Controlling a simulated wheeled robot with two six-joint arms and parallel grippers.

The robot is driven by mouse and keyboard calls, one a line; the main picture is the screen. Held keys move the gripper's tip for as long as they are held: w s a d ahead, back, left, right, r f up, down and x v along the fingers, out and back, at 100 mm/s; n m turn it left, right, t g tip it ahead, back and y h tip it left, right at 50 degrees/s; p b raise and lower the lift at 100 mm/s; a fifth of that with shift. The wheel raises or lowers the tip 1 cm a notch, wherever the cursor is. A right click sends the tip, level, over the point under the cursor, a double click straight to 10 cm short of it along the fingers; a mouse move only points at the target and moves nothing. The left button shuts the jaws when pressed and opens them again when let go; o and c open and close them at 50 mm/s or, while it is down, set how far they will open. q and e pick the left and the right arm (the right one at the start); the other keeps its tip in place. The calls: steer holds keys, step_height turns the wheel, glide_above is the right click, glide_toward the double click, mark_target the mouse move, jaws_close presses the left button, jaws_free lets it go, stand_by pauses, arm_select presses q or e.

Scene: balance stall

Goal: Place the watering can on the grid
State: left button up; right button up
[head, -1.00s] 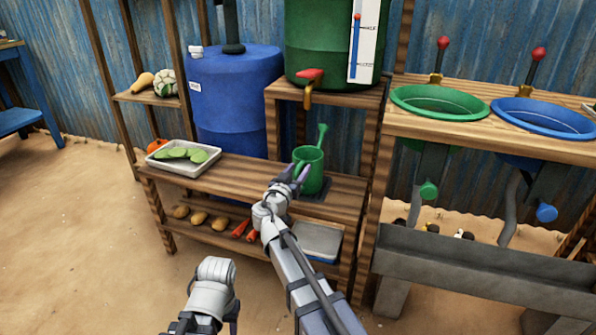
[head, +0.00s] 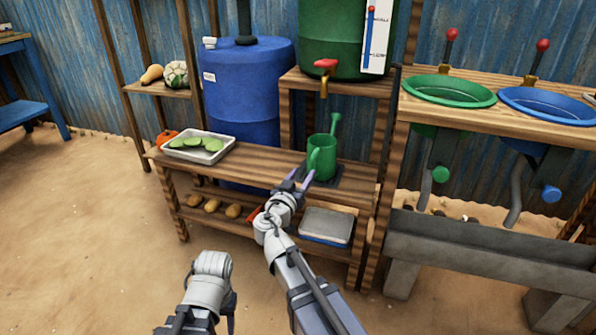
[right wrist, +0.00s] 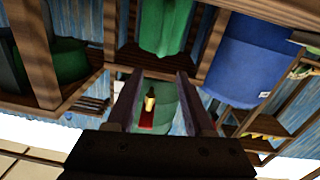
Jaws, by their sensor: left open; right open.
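The green watering can (head: 322,164) stands upright on the dark grid (head: 351,177) on the wooden bench, below the red-handled tap (head: 325,68). My right gripper (head: 303,180) is open and empty, just in front of the can and a little below it, apparently apart from it. In the right wrist view, which is upside down, the can (right wrist: 165,28) shows beyond the spread fingers (right wrist: 157,88), cut off by the top edge. My left arm shows at the bottom of the head view, but its fingers do not show.
The green tank (head: 335,35) stands on a raised shelf above the can. A blue barrel (head: 245,95) and a tray of green vegetables (head: 227,146) are to the left. Green (head: 450,92) and blue basins (head: 548,106) are to the right. The sandy floor in front is clear.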

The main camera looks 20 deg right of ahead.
steer(key=shift+s+a, duration=0.1)
steer(key=shift+s, duration=0.15)
steer(key=shift+f, duration=0.1)
steer(key=s+a+f+n+g+y, duration=0.35)
steer(key=s+f+g, duration=0.45)
steer(key=s+f, duration=0.5)
steer(key=s+a+f+n+g+y, duration=0.6)
steer(key=s+a+f, duration=0.2)
steer(key=s+a, duration=0.4)
steer(key=shift+a+f+g, duration=0.25)
steer(key=shift+g, duration=0.05)
